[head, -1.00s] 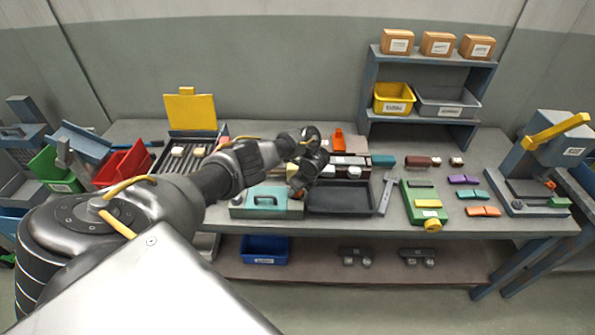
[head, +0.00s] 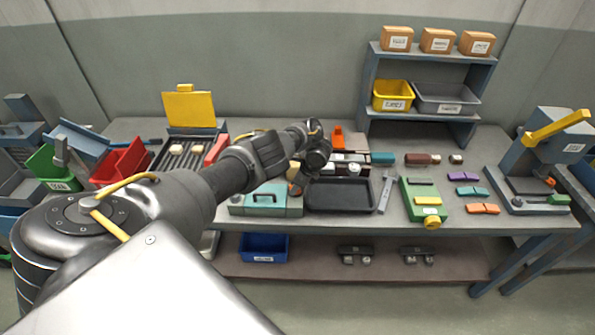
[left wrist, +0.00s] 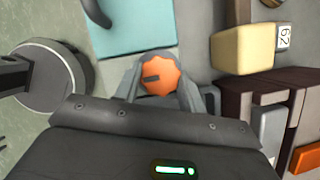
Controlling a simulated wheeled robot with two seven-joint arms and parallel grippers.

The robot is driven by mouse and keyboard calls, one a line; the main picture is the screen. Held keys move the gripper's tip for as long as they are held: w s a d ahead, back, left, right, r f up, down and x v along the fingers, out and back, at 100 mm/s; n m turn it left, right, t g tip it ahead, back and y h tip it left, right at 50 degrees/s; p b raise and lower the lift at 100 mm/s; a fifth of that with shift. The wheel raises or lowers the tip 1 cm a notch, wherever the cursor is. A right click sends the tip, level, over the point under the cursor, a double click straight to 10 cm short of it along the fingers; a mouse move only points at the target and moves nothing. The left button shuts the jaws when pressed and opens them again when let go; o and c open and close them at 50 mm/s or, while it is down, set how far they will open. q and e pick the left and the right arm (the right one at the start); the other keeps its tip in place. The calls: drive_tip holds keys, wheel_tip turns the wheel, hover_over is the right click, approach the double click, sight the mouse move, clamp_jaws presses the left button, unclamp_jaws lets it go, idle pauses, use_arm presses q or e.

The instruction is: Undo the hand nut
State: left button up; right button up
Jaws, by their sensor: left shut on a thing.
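The hand nut (left wrist: 160,75) is an orange, scalloped knob with a dark mark on its face, seen from close by in the left wrist view. My left gripper (left wrist: 158,84) is shut on it, with one finger on either side of the knob. In the head view my left gripper (head: 297,188) reaches down between the teal case (head: 265,200) and the black tray (head: 340,197). There the hand and wrist hide most of the nut and what it sits on. My right gripper is in neither current view.
A corner of teal surface (left wrist: 130,22) lies close to the nut. A tan block (left wrist: 240,50) with a label stands to its right. A round grey part (left wrist: 45,80) is at the left. On the bench, a green fixture (head: 413,205) stands right of the tray.

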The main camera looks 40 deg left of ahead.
use_arm(q)
drive_tip(key=shift+r, duration=0.1)
drive_tip(key=o, duration=1)
drive_tip(key=p+v, duration=0.4)
drive_tip(key=v, duration=0.6)
drive_tip(key=shift+w+d+r, duration=0.1)
drive_tip(key=shift+r, duration=0.25)
drive_tip(key=shift+f, duration=0.1)
